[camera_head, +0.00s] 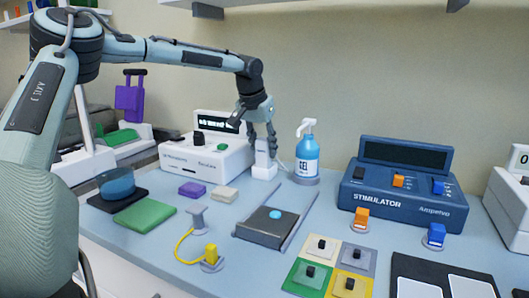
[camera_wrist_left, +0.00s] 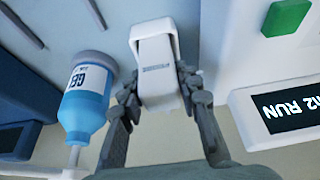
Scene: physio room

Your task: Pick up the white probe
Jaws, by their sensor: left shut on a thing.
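The white probe (camera_head: 264,158) is upright between the white ultrasound unit and the blue gel bottle, with its lower end at or near the table. My left gripper (camera_head: 262,138) comes down on it from above. In the left wrist view the two fingers (camera_wrist_left: 158,98) are on either side of the white probe (camera_wrist_left: 157,70) and shut on it. The fingers cover part of the probe's sides. Whether the probe is clear of its rest cannot be told. My right gripper is out of view.
The white unit (camera_head: 206,158) with a lit display is close left of the probe. The blue gel bottle (camera_head: 307,156) is close right. The blue stimulator (camera_head: 402,190) stands farther right. A purple block (camera_head: 192,189), green pad (camera_head: 145,215) and dark tray (camera_head: 266,231) lie in front.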

